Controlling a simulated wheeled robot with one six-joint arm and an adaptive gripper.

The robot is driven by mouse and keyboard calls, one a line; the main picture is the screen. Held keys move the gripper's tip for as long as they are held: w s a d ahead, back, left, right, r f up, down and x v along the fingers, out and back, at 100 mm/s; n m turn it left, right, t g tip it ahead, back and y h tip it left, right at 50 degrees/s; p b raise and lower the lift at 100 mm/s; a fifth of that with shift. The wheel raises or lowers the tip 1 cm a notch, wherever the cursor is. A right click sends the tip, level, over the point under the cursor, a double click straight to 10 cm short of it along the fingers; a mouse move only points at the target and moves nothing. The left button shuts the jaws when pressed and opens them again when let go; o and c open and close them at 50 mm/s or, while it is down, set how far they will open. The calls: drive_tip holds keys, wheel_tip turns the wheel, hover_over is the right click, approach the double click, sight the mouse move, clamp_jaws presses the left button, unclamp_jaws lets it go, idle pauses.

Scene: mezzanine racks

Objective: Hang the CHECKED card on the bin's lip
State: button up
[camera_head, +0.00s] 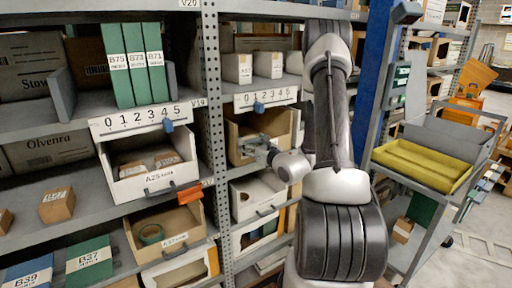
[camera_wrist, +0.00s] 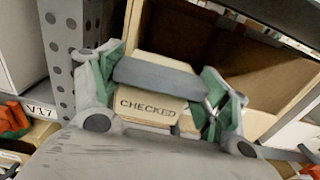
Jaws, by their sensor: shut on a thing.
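My gripper (camera_head: 258,149) is at the open bin (camera_head: 232,152) on the middle shelf, right of the perforated rack post. In the wrist view, my gripper (camera_wrist: 162,86) is shut on the CHECKED card (camera_wrist: 145,104), a tan card with dark lettering held between the green finger pads. A grey rounded bar crosses above the lettering; I cannot tell whether it is part of the card. The bin (camera_wrist: 205,33) shows its tan inside behind the fingers. Its front lip is mostly hidden by my gripper, so contact between card and lip cannot be told.
The perforated post (camera_wrist: 62,45) stands close on the left of my gripper. A white bin marked A25 (camera_head: 160,183) is left of the post, with an orange tag (camera_head: 190,194) beside it. A numbered strip (camera_head: 265,98) runs above the bin. A yellow tray (camera_head: 420,165) stands on a cart at right.

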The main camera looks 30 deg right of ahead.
drive_tip(key=shift+w+a, duration=0.1)
drive_tip(key=shift+w, duration=1.1)
drive_tip(key=shift+s+f, duration=0.1)
drive_tip(key=shift+f, duration=1.6)
drive_tip(key=o, duration=1)
